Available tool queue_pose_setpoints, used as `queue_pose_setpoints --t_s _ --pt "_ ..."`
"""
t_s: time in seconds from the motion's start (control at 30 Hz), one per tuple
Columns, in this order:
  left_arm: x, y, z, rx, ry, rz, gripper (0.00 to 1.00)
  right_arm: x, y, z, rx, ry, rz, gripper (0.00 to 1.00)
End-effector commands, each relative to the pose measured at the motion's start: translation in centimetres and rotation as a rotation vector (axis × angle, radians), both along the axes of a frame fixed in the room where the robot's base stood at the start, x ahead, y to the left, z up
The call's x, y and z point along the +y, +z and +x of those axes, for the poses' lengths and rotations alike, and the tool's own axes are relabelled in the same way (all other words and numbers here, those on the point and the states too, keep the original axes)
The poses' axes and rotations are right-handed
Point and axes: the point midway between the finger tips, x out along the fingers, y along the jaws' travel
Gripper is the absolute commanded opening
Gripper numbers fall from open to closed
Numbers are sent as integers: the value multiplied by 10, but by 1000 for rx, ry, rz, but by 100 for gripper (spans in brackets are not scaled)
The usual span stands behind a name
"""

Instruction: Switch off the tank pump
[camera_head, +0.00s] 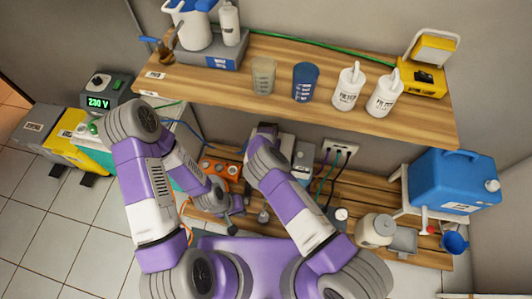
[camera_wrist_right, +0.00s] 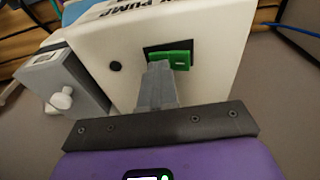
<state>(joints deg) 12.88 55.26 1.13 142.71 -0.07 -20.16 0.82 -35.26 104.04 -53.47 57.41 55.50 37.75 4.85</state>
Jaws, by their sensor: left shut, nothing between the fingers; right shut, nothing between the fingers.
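The white pump box (camera_wrist_right: 215,40) fills the upper part of the right wrist view, and its partly cut-off label ends in "PUMP". On its face is a green switch (camera_wrist_right: 182,58) in a dark recess, with a small black round part to its left. My right gripper (camera_wrist_right: 160,68) is shut and empty, with its tips at the left part of the green switch. I cannot tell whether they touch it. In the head view my right arm hides most of the box. My left gripper (camera_head: 233,208) is shut and empty, low over the lower bench.
A grey box with a white knob (camera_wrist_right: 62,98) stands left of the pump box. The upper wooden shelf (camera_head: 220,85) carries cups and bottles above my arms. An orange device (camera_head: 222,170), a power outlet (camera_head: 341,150) with cables and a blue tank (camera_head: 455,178) are nearby.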

Motion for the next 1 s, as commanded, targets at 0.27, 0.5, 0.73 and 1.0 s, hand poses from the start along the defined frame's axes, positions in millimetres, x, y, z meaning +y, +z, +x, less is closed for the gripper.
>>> queue_pose_setpoints --t_s 0.27,0.5,0.73,1.0 --pt "0 13 0 0 0 0 0 1 19 0 1 -1 2 0" --pt "0 24 0 0 0 0 0 1 38 0 1 -2 2 0" --pt "0 35 0 0 0 0 0 1 57 0 0 -2 2 0" --pt "0 42 0 0 0 0 0 0 71 0 1 -1 1 0"
